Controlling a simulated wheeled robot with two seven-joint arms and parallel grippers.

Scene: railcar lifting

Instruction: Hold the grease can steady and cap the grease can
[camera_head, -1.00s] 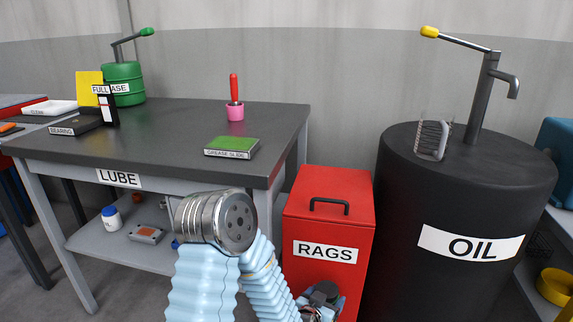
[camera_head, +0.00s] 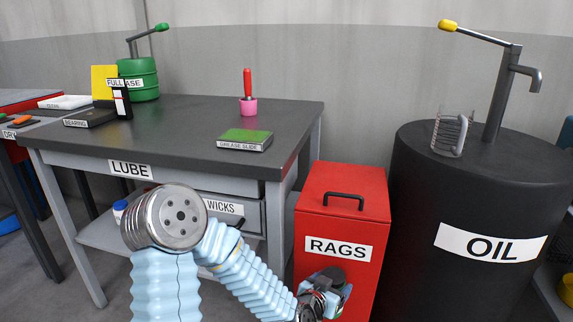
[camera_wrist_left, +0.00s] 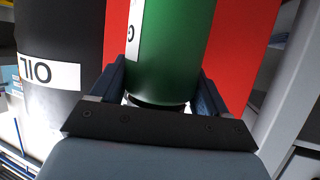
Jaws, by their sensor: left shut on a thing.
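My left gripper (camera_head: 330,292) is low in the head view, in front of the red RAGS bin. In the left wrist view its two fingers (camera_wrist_left: 162,92) are shut around a green cylinder, the grease can (camera_wrist_left: 172,48), with a white label only partly readable. In the head view only a dark round part and a sliver of green show at the gripper; whether the can is capped cannot be told. No separate cap can be made out. My right gripper is not in view.
The LUBE table (camera_head: 190,135) holds a green pump drum (camera_head: 140,85), a pink pot with a red handle (camera_head: 248,105), and a grease guide box (camera_head: 245,139). The red RAGS bin (camera_head: 342,215) and black OIL drum (camera_head: 430,200) stand right of it.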

